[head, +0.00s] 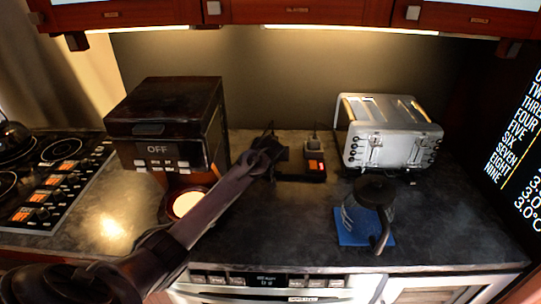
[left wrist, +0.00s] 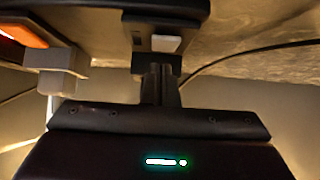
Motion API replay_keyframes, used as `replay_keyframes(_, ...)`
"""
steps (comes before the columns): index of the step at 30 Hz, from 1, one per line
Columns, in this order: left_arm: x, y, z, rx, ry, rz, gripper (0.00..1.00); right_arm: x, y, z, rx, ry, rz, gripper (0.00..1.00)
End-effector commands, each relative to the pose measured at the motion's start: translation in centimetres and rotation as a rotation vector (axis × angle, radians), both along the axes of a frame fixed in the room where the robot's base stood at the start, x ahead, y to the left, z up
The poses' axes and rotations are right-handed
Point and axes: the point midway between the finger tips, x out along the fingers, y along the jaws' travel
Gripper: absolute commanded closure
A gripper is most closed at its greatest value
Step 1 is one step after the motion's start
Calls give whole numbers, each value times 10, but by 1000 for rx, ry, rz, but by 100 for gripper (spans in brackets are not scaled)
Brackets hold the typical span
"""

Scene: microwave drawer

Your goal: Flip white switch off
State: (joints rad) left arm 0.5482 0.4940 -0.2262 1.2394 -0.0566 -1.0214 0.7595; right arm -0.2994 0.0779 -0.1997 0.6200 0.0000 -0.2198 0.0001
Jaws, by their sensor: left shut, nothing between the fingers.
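The white switch (left wrist: 166,43) shows in the left wrist view on the end of a dark block (left wrist: 165,12). My left gripper (left wrist: 161,72) is shut and empty, its fingertips right by the switch; I cannot tell whether they touch it. In the head view my left gripper (head: 277,152) is at the back of the counter, beside a dark power strip (head: 302,177) with orange parts. The switch itself cannot be made out there, and the arm covers part of that area. My right gripper is not in view.
A black coffee machine (head: 165,110) reading OFF stands left of my arm, with a cup-like lit opening below it. A silver toaster (head: 390,130) stands at right. The front middle counter is clear.

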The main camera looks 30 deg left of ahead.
Motion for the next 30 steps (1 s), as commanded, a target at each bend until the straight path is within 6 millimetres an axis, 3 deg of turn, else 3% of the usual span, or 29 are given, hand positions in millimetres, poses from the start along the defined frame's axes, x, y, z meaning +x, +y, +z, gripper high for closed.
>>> replay_keyframes(15, -42, -25, 42, 0, 0, 0, 100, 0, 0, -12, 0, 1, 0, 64)
replay_keyframes(30, -43, -26, 44, 1, -1, 0, 100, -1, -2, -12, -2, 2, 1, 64)
